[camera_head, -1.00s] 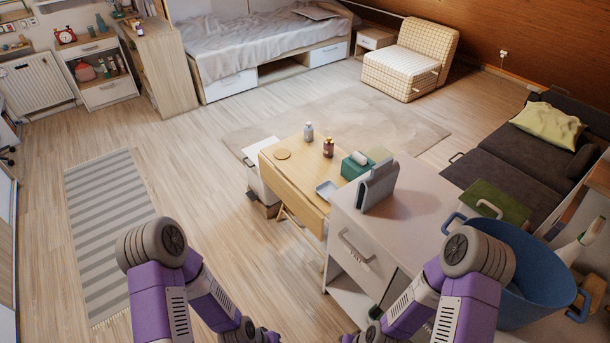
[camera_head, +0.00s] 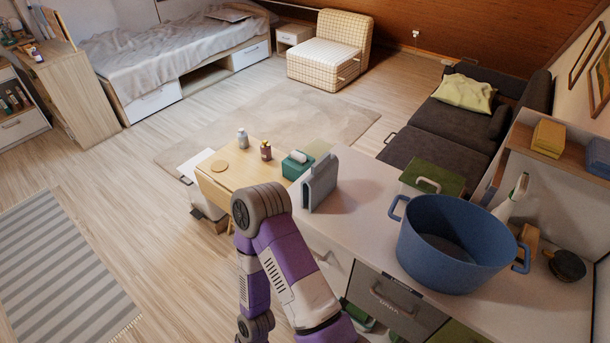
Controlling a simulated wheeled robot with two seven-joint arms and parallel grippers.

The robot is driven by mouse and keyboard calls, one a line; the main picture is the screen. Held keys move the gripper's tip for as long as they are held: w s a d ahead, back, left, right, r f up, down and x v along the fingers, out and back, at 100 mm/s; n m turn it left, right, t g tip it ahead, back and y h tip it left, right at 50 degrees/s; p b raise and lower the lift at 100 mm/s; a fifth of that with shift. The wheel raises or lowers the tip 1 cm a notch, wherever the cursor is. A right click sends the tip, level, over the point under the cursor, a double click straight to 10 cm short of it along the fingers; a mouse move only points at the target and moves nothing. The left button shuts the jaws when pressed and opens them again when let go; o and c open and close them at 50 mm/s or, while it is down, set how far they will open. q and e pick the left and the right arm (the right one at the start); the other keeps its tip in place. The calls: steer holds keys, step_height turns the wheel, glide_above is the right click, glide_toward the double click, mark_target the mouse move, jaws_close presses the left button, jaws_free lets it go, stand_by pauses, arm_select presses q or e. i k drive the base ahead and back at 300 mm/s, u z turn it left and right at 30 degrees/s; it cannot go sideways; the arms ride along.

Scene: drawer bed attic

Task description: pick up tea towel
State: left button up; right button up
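I cannot identify a tea towel for certain. A yellow block-like, possibly folded item (camera_head: 548,136) and a blue one (camera_head: 601,157) lie on the raised shelf at the right; whether either is cloth is unclear. One of my purple arms rises from the bottom middle of the head view, its dark joint in front of the small wooden table (camera_head: 228,181). Neither gripper shows in this view.
A large blue pot (camera_head: 440,267) stands on the white counter (camera_head: 352,215), with a grey upright item (camera_head: 319,184) to its left. A white bottle-like item (camera_head: 513,200) and a dark round item (camera_head: 567,266) stand at right. Open floor (camera_head: 130,240) lies left.

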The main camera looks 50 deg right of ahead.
mark_target(322, 179)
steer(key=i, duration=2.45)
steer(key=z, duration=2.65)
